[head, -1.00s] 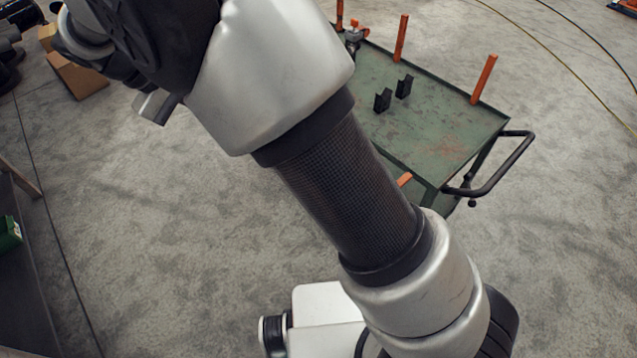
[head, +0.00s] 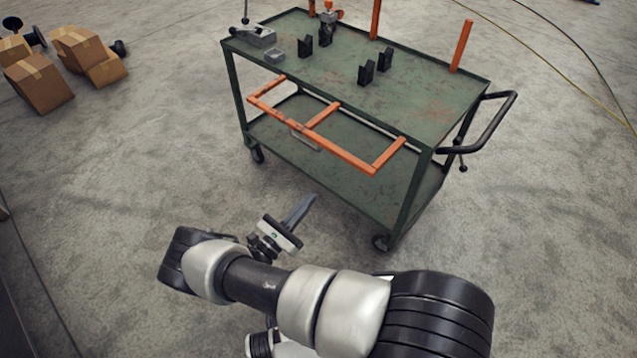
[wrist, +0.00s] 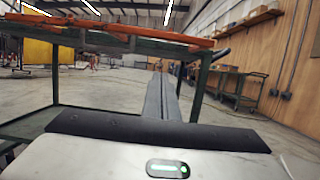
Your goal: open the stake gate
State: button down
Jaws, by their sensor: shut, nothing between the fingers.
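The stake gate (head: 320,140) is an orange frame of rails and short bars along the near long side of the green cart (head: 420,110). My gripper (head: 312,198) is low in front of the cart, shut and empty, apart from the gate. The shut fingers (wrist: 160,78) point forward in the wrist view.
Orange stakes (head: 462,46) stand at the cart's far side. Black brackets (head: 367,73) and a grey vise-like tool (head: 252,36) sit on the deck. A black push handle (head: 490,125) juts out right. Cardboard boxes (head: 40,82) lie far left. The floor between is clear.

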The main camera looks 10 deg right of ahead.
aim_at(330, 146)
jog(key=w+d+r, duration=0.5)
jog(key=d+r, duration=0.1)
jog(key=d, duration=0.1)
jog(key=shift+w+d+r+p, duration=0.15)
jog(key=shift+d+r+p, duration=0.05)
jog(key=shift+r+p, duration=0.2)
notch_tip(330, 146, up, 8)
jog(key=g+y+p, duration=0.2)
jog(key=y+p, duration=0.1)
jog(key=p, duration=0.8)
jog(key=shift+f, duration=0.1)
jog(key=shift+w+d+r+g+y+p, duration=0.1)
jog(key=shift+d+r+g+y+p, duration=0.05)
jog(key=shift+r+p, duration=0.4)
jog(key=shift+w+d+r+g+y+p, duration=0.15)
jog(key=shift+r+p, duration=0.2)
jog(key=shift+r, duration=0.3)
